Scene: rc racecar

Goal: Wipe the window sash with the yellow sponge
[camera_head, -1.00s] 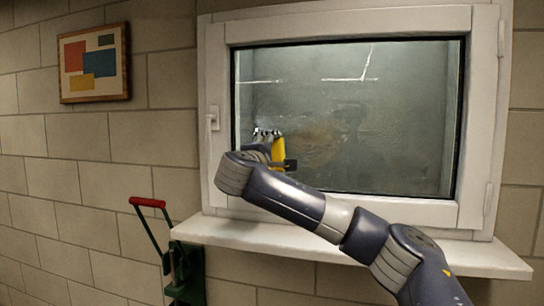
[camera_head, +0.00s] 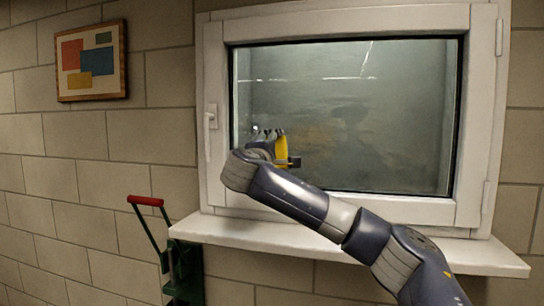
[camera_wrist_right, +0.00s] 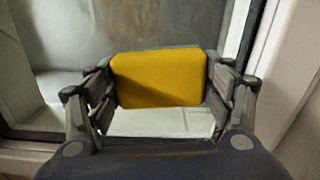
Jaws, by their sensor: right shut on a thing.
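The window sash (camera_head: 340,209) is a white frame around a grey, smeared glass pane (camera_head: 390,120). The yellow sponge (camera_head: 281,150) is in front of the lower left part of the pane, partly hidden behind my right arm. My right gripper (camera_wrist_right: 160,82) is shut on the sponge, which shows as a flat yellow block (camera_wrist_right: 158,78) between its fingers in the right wrist view. I cannot tell whether the sponge touches the glass. My left gripper is not in view.
A white sill (camera_head: 350,245) juts out below the window. A window handle (camera_head: 211,120) is on the left side of the frame. A framed picture (camera_head: 92,62) hangs on the block wall at left. A green thing with a red handle (camera_head: 146,201) stands below it.

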